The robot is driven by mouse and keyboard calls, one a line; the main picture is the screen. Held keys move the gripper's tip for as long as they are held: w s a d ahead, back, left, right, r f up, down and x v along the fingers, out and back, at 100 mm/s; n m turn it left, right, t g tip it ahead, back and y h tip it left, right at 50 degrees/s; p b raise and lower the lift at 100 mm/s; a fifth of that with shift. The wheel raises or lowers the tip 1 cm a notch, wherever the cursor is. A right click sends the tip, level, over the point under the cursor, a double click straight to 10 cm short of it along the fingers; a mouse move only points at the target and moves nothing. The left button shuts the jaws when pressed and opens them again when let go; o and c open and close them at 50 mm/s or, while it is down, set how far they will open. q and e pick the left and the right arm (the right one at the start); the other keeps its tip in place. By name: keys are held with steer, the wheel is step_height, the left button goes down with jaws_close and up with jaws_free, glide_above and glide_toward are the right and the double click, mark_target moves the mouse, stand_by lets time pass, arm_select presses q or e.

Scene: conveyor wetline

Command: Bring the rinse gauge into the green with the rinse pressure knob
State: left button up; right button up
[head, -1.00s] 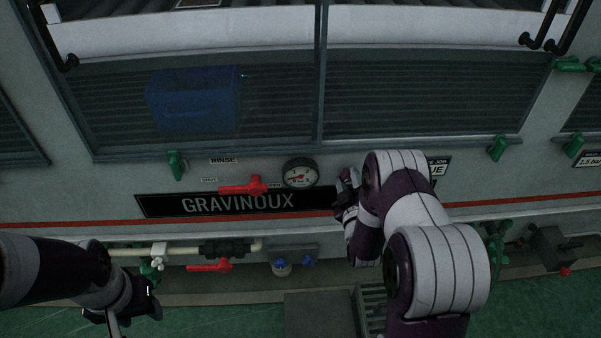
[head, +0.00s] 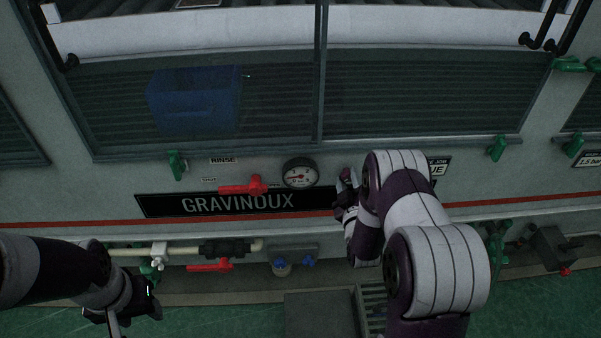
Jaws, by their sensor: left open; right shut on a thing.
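The rinse gauge (head: 300,173) is a round white dial with a dark rim on the grey machine front, right of the RINSE label. Its face shows some red, but the needle's reading is too small to tell. My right gripper (head: 346,188) is at the panel just right of the gauge, shut on what appears to be the rinse pressure knob. The knob itself is hidden behind the gripper and arm. My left gripper (head: 132,309) is open and empty, low at the left, away from the panel.
A red lever (head: 243,187) sits left of the gauge, above the GRAVINOUX plate (head: 165,206). A second red lever (head: 210,267) and pipes (head: 130,252) run below. A blue crate (head: 190,103) is behind the window. Green latches (head: 176,165) stick out of the panel.

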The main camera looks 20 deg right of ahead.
steer(key=shift+f, duration=0.1)
stand_by(0.4)
steer(key=n, duration=0.5)
steer(key=shift+n, duration=1)
steer(key=n, duration=0.3)
steer(key=shift+n, duration=0.4)
steer(key=n, duration=0.2)
steer(key=shift+n, duration=0.4)
stand_by(0.5)
